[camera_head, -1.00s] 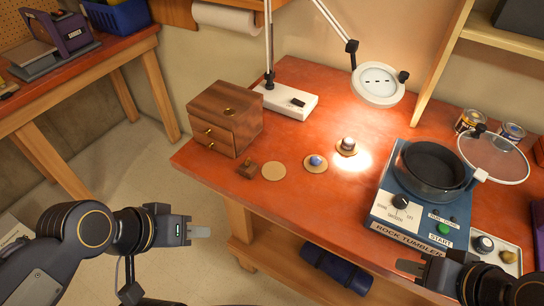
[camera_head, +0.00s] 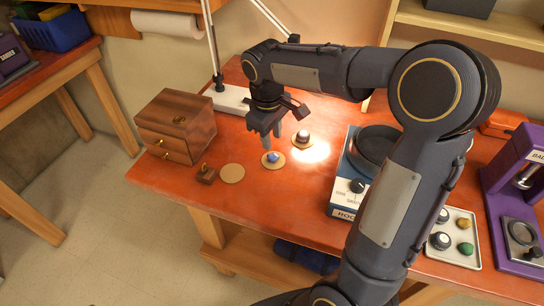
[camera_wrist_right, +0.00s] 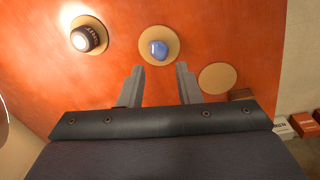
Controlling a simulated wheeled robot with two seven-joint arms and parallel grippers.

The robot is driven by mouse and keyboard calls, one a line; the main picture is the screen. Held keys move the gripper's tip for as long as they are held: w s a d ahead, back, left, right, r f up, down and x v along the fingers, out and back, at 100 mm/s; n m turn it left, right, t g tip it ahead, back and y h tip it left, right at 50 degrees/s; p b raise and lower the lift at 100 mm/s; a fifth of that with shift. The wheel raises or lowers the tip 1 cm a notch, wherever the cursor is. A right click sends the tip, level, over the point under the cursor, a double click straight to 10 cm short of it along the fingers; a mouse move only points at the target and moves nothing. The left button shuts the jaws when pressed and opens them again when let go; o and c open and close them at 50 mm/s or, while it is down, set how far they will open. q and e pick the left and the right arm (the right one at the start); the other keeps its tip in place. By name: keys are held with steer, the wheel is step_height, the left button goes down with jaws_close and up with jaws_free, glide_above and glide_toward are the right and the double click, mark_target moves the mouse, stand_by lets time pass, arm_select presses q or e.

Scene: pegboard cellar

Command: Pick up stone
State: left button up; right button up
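A blue stone (camera_head: 273,156) lies on a round cork disc (camera_head: 264,162) on the orange-red table. My right gripper (camera_head: 266,138) hangs above the table just behind and left of it, fingers pointing down. In the right wrist view the blue stone (camera_wrist_right: 158,48) shows beyond the gap between the fingertips (camera_wrist_right: 160,68), which are apart with nothing between them. My left gripper is out of view. A tray (camera_head: 438,261) at right holds a green stone (camera_head: 465,249), a yellowish one (camera_head: 463,222) and dark round pieces.
A dark round thing with a bright top (camera_head: 302,136) stands on another disc. An empty disc (camera_head: 232,173), a small wooden block (camera_head: 206,174) and a drawer box (camera_head: 175,125) are at left. My right arm partly covers the blue rock tumbler (camera_head: 343,186). A purple machine (camera_head: 520,190) stands far right.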

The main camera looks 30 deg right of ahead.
mark_target(273, 155)
steer(key=f, duration=0.7)
steer(key=shift+w+d+f+p, duration=0.25)
steer(key=shift+w+d+p, duration=0.05)
steer(key=shift+w+d, duration=0.1)
steer(key=c, duration=0.6)
steer(key=shift+r, duration=0.1)
